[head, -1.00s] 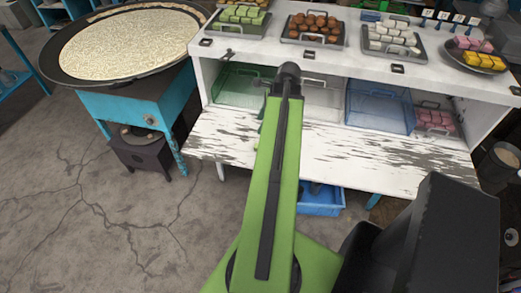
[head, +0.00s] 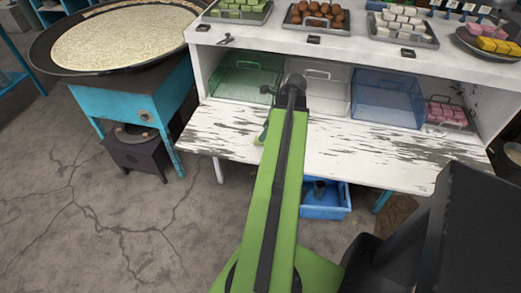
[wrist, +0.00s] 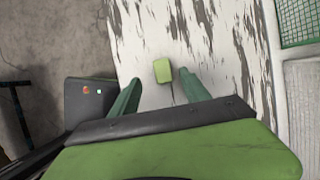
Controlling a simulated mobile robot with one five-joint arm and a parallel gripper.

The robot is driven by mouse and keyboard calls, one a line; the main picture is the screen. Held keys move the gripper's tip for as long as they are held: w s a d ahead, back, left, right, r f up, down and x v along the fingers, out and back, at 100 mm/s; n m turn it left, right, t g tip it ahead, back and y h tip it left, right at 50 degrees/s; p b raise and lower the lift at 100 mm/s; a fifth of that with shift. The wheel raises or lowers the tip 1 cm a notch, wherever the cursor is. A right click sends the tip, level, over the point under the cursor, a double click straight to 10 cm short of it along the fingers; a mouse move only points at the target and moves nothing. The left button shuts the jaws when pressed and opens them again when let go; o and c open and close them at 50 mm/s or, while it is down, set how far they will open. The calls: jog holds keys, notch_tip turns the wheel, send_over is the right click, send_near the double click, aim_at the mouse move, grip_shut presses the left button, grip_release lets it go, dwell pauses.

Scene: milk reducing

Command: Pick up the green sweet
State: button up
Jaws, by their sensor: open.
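A green sweet (wrist: 163,70), a small light-green block, lies on the worn white shelf board (wrist: 145,30) in the wrist view. My gripper (wrist: 160,77) is open, with its two dark-green fingers pointing toward the sweet. The sweet appears between the fingertips or just beyond them; I cannot tell the height gap. No finger seems to touch it. In the head view my arm hides most of the gripper, and I cannot make out this sweet there. Other green sweets (head: 238,13) sit on a tray on the counter top.
Under the counter stand a green basket (head: 245,76), a clear one (head: 325,97), a blue one (head: 388,98) and pink sweets (head: 446,112). Trays of brown (head: 317,16) and white sweets (head: 403,24) are above. A large pan (head: 120,38) stands left. Bare board lies right of my arm.

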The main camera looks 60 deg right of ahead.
jog(key=shift+w+f, duration=0.1)
jog(key=shift+f, duration=0.2)
jog(key=b+x, duration=0.5)
jog(key=shift+d+f, duration=0.2)
jog(key=shift+f, duration=0.05)
jog(key=shift+r, duration=0.15)
grip_shut()
